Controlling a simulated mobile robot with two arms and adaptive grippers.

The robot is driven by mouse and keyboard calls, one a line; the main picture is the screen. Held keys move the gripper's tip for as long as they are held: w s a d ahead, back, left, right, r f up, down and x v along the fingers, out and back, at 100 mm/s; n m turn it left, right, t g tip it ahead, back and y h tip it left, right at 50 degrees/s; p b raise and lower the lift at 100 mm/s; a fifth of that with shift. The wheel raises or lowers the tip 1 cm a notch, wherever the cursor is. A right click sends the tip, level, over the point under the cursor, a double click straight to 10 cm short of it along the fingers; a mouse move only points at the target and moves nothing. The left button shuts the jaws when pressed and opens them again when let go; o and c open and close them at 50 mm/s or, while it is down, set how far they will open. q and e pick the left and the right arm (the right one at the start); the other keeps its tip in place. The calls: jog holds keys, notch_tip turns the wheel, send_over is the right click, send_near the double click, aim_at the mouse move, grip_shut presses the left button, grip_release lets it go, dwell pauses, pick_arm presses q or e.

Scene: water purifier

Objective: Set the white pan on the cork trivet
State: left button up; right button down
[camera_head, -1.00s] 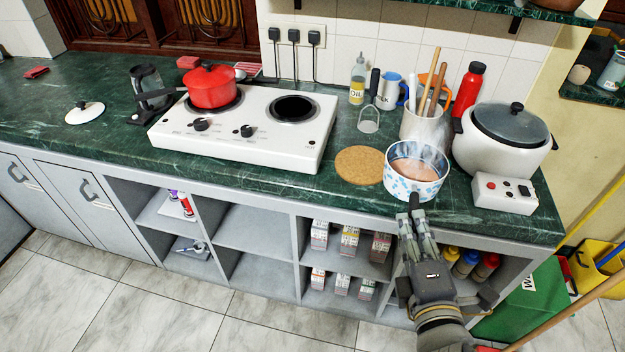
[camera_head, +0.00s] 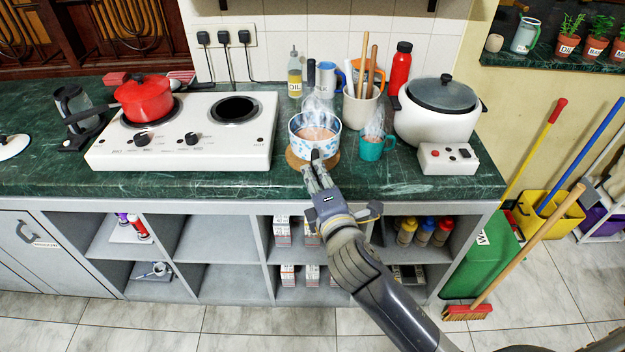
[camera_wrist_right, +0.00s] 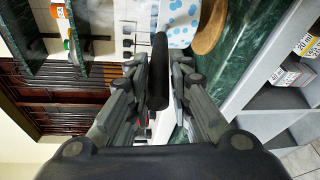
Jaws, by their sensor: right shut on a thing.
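The white pan (camera_head: 299,128) with blue patterns holds steaming brownish contents. It is upright over the cork trivet (camera_head: 293,160), whose rim shows at its left and front. My right gripper (camera_head: 317,172) is in front of the pan, shut on its black handle. In the right wrist view the handle (camera_wrist_right: 158,70) lies between the fingers, with the pan wall (camera_wrist_right: 180,25) beyond. The trivet edge (camera_wrist_right: 208,30) is directly under the pan there. I cannot tell whether the pan bottom touches the trivet. My left gripper is not in view.
A steaming teal mug (camera_head: 373,148) stands close right of the pan. A utensil crock (camera_head: 360,108) and oil bottle (camera_head: 295,75) are behind. The white cooker (camera_head: 430,125) is farther right, the hob (camera_head: 232,150) left. The counter's front edge (camera_head: 230,198) is close.

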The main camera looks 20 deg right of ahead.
jog(key=shift+w, duration=0.95)
notch_tip(320, 180, down, 4)
jog(key=shift+r, duration=0.25)
jog(key=c, duration=1.4)
grip_release()
jog(key=shift+f, duration=0.2)
jog(key=shift+c, duration=0.2)
